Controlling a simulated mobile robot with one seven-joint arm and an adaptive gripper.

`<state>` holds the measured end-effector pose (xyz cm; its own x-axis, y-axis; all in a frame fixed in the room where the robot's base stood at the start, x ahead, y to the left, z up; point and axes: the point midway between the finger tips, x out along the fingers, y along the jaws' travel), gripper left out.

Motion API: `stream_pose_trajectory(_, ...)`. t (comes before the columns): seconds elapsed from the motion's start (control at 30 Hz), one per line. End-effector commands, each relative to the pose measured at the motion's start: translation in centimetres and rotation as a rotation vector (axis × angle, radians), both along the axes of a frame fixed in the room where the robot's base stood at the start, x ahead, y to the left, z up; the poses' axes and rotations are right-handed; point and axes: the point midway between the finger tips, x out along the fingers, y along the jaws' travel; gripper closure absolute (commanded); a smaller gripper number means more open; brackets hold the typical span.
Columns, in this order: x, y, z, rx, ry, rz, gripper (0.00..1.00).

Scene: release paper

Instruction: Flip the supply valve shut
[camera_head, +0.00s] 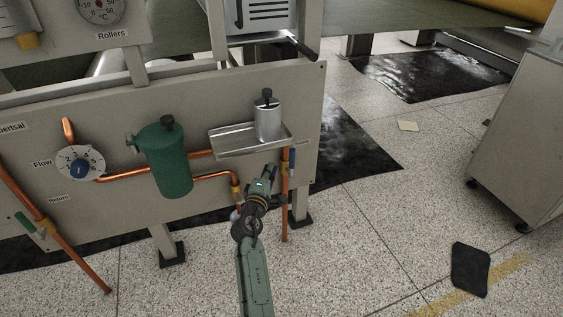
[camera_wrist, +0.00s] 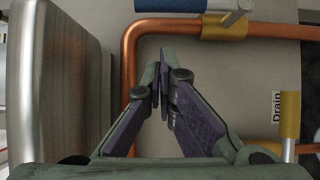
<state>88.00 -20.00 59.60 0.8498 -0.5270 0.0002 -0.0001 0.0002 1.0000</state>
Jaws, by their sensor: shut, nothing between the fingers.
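A valve with a yellow body (camera_head: 284,167) sits on the vertical copper pipe at the panel's right end. Its blue handle (camera_head: 292,160) appears to lie along the pipe. In the wrist view the yellow body (camera_wrist: 224,27) and a strip of the blue handle (camera_wrist: 212,5) show at the top edge. No supply label is readable, so I cannot tell if this is the supply valve. My gripper (camera_head: 268,178) is just left of this pipe, apart from the handle. In the wrist view my gripper (camera_wrist: 163,75) is shut and empty, its tips below the pipe.
A second yellow fitting (camera_head: 236,194) is left of my gripper, beside a "Drain" label (camera_wrist: 276,107). A metal tray (camera_head: 222,145) with a canister (camera_head: 268,120) juts out above. A green cylinder (camera_head: 166,160) and the flow dial (camera_head: 80,164) are left. Floor at right is mostly open.

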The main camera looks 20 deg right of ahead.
Motion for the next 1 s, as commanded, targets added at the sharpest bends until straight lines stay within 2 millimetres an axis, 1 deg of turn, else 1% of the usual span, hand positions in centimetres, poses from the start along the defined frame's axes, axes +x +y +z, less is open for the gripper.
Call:
stream_pose_trajectory(0.03,1.0,-0.6,0.1,-0.001,0.000,-0.001,1.00)
stream_pose_trajectory(0.1,1.7,-1.6,0.2,-0.002,0.001,-0.004,1.00)
stream_pose_trajectory(0.2,1.9,-3.1,0.2,0.001,0.001,-0.003,1.00)
stream_pose_trajectory(0.33,2.2,-4.2,0.1,0.001,0.001,-0.001,1.00)
stream_pose_trajectory(0.5,2.3,-4.7,0.0,0.001,-0.001,0.001,1.00)
stream_pose_trajectory(0.83,2.3,-4.7,0.0,0.002,0.000,0.000,1.00)
stream_pose_trajectory(1.0,2.7,-4.9,0.4,0.030,0.000,0.000,1.00)
